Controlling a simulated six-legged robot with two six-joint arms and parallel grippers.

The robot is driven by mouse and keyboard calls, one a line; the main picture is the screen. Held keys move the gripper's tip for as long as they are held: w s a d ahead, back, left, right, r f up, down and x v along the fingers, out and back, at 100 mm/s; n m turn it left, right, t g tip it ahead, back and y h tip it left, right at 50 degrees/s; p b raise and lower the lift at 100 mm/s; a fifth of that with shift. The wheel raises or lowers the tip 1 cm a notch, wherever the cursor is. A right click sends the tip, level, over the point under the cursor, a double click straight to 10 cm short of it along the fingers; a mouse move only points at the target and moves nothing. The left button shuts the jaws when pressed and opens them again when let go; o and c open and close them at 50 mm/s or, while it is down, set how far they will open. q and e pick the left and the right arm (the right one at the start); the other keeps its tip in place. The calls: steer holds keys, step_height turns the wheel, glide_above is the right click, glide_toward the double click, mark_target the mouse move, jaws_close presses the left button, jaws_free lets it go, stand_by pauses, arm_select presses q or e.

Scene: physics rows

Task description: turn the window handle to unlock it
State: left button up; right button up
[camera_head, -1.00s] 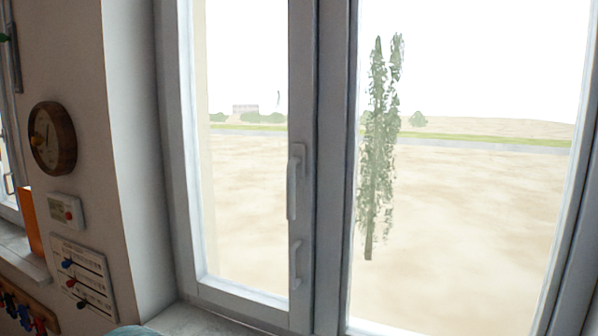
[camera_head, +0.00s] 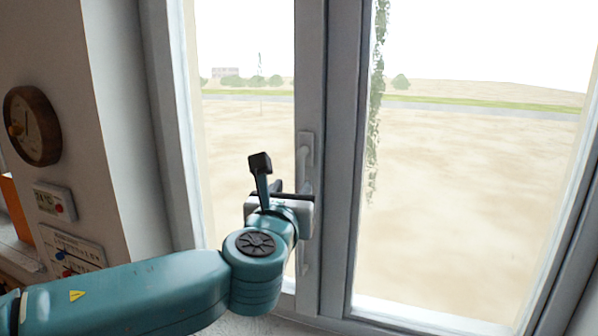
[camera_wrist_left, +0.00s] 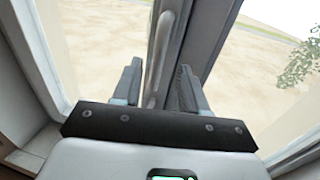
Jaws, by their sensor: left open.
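The window handle (camera_head: 305,148) is a pale grey lever on the window's middle frame, pointing down. My left gripper (camera_head: 290,194) is in front of the lever's lower part and hides it in the head view. In the left wrist view, the two dark fingers of my left gripper (camera_wrist_left: 158,86) are apart. A pale upright handle bar (camera_wrist_left: 162,58) shows between them, with a gap on each side. I cannot tell whether the bar is within finger depth. My right gripper is not in view.
A fixed pull handle (camera_head: 304,256) sits below the lever on the same sash. A round clock (camera_head: 33,126) and a thermostat (camera_head: 54,201) hang on the wall at left. The right pane (camera_head: 470,210) is clear of obstacles.

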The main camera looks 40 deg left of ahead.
mark_target(299, 177)
arm_select(q)
steer(key=p+x, duration=0.1)
steer(key=x, duration=0.7)
steer(key=shift+w+p, duration=0.15)
steer(key=shift+p, duration=0.25)
jaws_close()
